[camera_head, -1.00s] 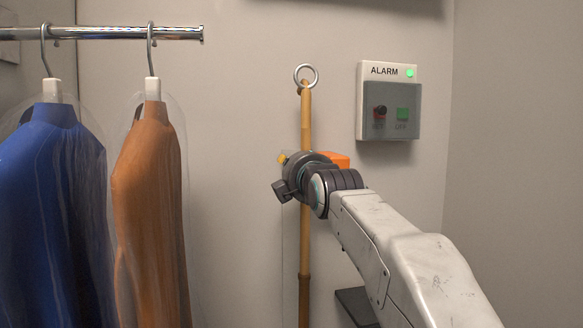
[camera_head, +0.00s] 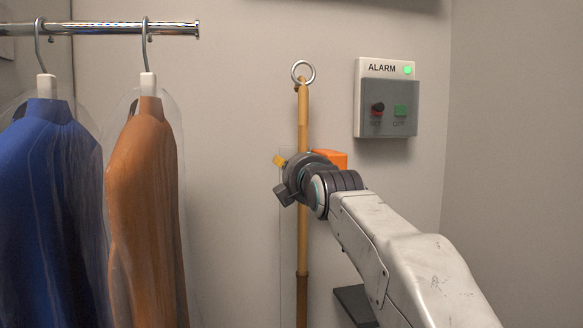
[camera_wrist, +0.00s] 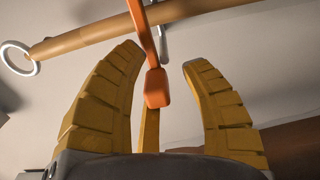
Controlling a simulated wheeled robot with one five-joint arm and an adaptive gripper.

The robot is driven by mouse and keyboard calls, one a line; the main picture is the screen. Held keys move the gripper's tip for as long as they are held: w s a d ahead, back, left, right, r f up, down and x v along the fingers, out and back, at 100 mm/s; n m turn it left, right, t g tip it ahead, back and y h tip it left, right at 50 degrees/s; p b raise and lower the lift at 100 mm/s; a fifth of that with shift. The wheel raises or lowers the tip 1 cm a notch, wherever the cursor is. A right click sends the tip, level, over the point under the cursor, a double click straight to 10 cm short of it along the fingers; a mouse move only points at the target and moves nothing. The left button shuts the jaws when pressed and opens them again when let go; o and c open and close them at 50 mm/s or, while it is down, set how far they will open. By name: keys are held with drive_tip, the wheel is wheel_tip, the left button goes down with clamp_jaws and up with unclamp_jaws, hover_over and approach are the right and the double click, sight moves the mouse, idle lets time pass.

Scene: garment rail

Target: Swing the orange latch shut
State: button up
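The orange latch (camera_wrist: 157,88) is a bar with a thick end in the wrist view. It crosses the wooden pole (camera_wrist: 105,34), and its thick end lies between my yellow fingers. My gripper (camera_wrist: 165,58) is open, with gaps on both sides of the latch. In the head view, my gripper (camera_head: 281,161) is in front of the pole (camera_head: 303,120) and hides its middle; only a yellow fingertip shows. An orange block (camera_head: 331,157) shows behind my wrist; whether it is part of the latch is unclear.
A metal ring (camera_head: 303,72) tops the pole. An alarm box (camera_head: 388,97) with a green light is on the wall at right. A blue garment (camera_head: 45,200) and a brown garment (camera_head: 142,205) hang from a chrome rail (camera_head: 120,29) at left.

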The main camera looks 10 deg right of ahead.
drive_tip(key=shift+o, duration=0.3)
drive_tip(key=shift+s+r, duration=0.1)
drive_tip(key=shift+r, duration=0.05)
drive_tip(key=shift+s+a, duration=0.1)
drive_tip(key=shift+s, duration=0.45)
drive_tip(key=s, duration=1)
drive_tip(key=shift+s, duration=0.35)
drive_tip(key=s+f+m+g+p, duration=0.7)
drive_tip(key=s+f+m+p, duration=0.2)
drive_tip(key=s, duration=0.4)
drive_tip(key=s+f+m+g+p, duration=0.7)
drive_tip(key=s+f, duration=0.4)
drive_tip(key=s, duration=0.3)
drive_tip(key=m+p, duration=0.1)
drive_tip(key=p, duration=0.1)
drive_tip(key=shift+d+f+m+p, duration=0.25)
drive_tip(key=shift+d+m+p, duration=0.05)
drive_tip(key=shift+m+p, duration=0.1)
